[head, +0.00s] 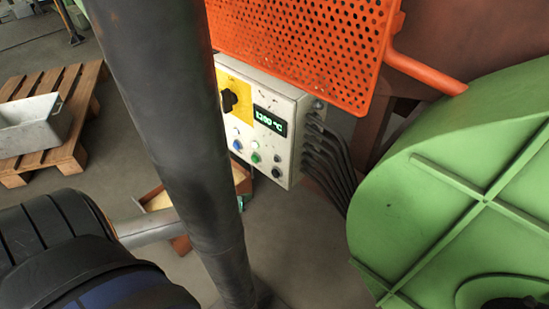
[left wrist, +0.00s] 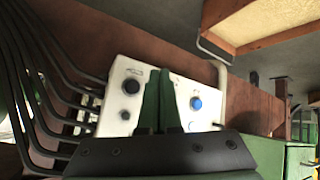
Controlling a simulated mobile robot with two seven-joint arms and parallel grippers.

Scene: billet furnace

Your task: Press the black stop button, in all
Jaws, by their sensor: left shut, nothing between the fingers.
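The black stop button (head: 276,172) is at the lower right of the grey control box (head: 291,150) in the head view. In the left wrist view the box front appears turned over, and the black button (left wrist: 131,86) is left of the fingers. My left gripper (left wrist: 163,75) is shut and empty, its green fingers pointing at the panel between the black and blue buttons. They stand apart from the black button in the picture; any contact with the panel cannot be told. In the head view a dark column hides most of this gripper. My right gripper is not in view.
A blue button (head: 237,145) and a green button (head: 256,157) share the row with the black one. A black rotary switch (head: 230,99) is above. Black cables (head: 328,160) leave the box's right side. An orange perforated guard (head: 300,45) and green housing (head: 460,190) are close by.

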